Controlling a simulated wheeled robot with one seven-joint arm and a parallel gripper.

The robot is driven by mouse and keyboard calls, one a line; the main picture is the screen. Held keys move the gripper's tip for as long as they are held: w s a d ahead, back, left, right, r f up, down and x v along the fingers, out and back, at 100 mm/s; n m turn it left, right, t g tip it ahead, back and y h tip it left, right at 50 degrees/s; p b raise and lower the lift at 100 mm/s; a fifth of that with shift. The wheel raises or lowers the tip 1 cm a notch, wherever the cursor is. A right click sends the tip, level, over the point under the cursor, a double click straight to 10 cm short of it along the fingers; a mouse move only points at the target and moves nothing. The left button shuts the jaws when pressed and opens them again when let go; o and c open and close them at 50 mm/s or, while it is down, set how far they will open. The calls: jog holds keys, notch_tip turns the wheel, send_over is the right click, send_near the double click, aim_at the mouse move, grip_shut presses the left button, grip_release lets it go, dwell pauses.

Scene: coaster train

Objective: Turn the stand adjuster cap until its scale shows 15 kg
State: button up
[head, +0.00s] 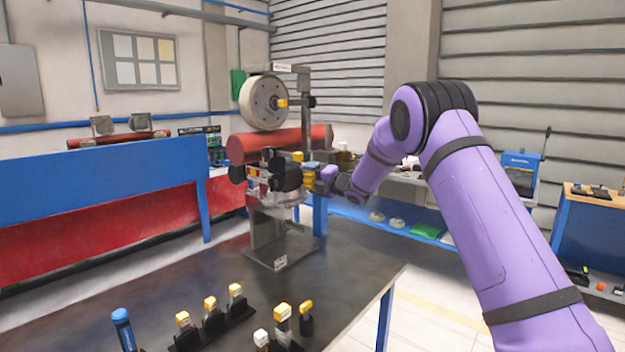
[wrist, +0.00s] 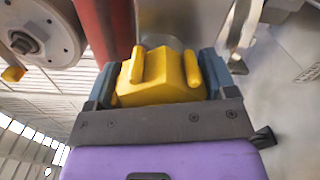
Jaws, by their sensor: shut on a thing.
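The stand (head: 268,232) rises from the dark table with a black and grey mechanism on top. In the wrist view, a yellow cap (wrist: 165,88) with two raised prongs sits between the blue-grey fingers of my gripper (wrist: 160,75), which is shut on it. In the head view my gripper (head: 318,176) reaches the stand's mechanism from the right, and a little of the yellow cap (head: 309,179) shows there. I cannot read any scale in either view.
A red cylinder (head: 240,149) and a large pale wheel (head: 260,103) stand just behind and above the stand; both also show close by in the wrist view. Several yellow-topped tools (head: 211,314) and a blue-capped one (head: 122,325) stand at the table's front. The table's right part is clear.

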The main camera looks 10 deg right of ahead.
jog(key=shift+f, duration=0.1)
jog(key=o, duration=0.9)
jog(key=shift+c, duration=0.2)
jog(key=v, duration=1.1)
jog(key=shift+a, duration=0.1)
